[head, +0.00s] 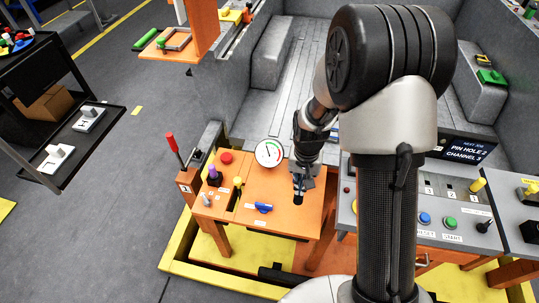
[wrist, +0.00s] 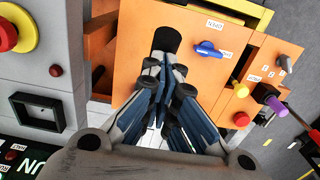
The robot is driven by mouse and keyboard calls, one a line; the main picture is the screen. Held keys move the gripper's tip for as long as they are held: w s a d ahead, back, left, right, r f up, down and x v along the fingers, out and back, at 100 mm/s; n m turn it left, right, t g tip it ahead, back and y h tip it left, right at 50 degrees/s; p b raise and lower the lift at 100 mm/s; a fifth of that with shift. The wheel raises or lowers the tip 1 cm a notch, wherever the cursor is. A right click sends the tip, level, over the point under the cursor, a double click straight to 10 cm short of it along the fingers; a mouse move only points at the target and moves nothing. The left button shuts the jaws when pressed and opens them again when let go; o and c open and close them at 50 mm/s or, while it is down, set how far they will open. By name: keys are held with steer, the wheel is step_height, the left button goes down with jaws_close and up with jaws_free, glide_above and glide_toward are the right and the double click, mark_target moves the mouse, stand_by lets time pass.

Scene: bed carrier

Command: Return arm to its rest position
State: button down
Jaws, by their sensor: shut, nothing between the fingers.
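My gripper (head: 298,196) is low over the orange panel table (head: 285,225) in the head view, right of the blue knob (head: 263,208). In the wrist view my gripper (wrist: 163,85) is shut and empty, its blue-grey fingers together. Its tips point at the orange panel (wrist: 140,60), close to a dark slot-like spot (wrist: 166,38). I cannot tell whether they touch it. My arm reaches forward and down from the column, which hides part of the scene in the head view.
A round gauge (head: 269,153) stands at the panel's back edge. A red-handled lever (head: 173,150) rises at its left. A grey control console (head: 440,215) with buttons and a screen (head: 466,149) is on the right. Open floor (head: 110,210) lies at left.

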steer(key=shift+w+d+r+p, duration=0.1)
steer(key=shift+w+r+p, duration=0.1)
steer(key=shift+r+p, duration=0.45)
steer(key=shift+r, duration=0.3)
steer(key=s+r+n+t, duration=0.1)
steer(key=s+r, duration=0.2)
steer(key=r, duration=0.6)
steer(key=s+r+n+t, duration=0.1)
steer(key=s+r, duration=0.3)
steer(key=r, duration=0.5)
steer(key=s+r+t, duration=0.1)
steer(key=s+r, duration=0.3)
steer(key=s, duration=0.3)
steer(key=s+r+n+t, duration=0.1)
steer(key=s+r, duration=0.3)
steer(key=s, duration=0.3)
steer(key=shift+s+r+n+t, duration=0.15)
steer(key=shift+r+n+t, duration=0.15)
